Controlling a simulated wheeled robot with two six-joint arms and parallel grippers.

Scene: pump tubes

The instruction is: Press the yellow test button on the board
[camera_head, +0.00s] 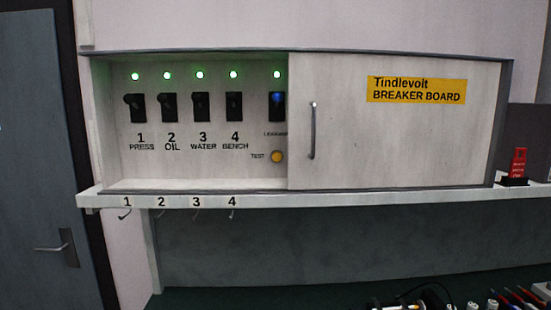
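The yellow test button (277,156) is on the breaker board (190,165), beside the word TEST and close to the left edge of the sliding door (400,135). The button is uncovered. Above it is the leakage switch (277,106) with a blue toggle; its label is partly cut off by the door. Switches for press (135,107), oil (169,107), water (201,106) and bench (234,106) stand in a row to the left. A green light is lit above every visible switch. Neither of my grippers is in view.
The door has a vertical handle (312,131) and covers the board's right part. A ledge (300,200) with numbered hooks runs below. A red tag (518,163) stands at the right end. Tools (510,299) lie on the green surface at lower right. A grey door (40,160) is at left.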

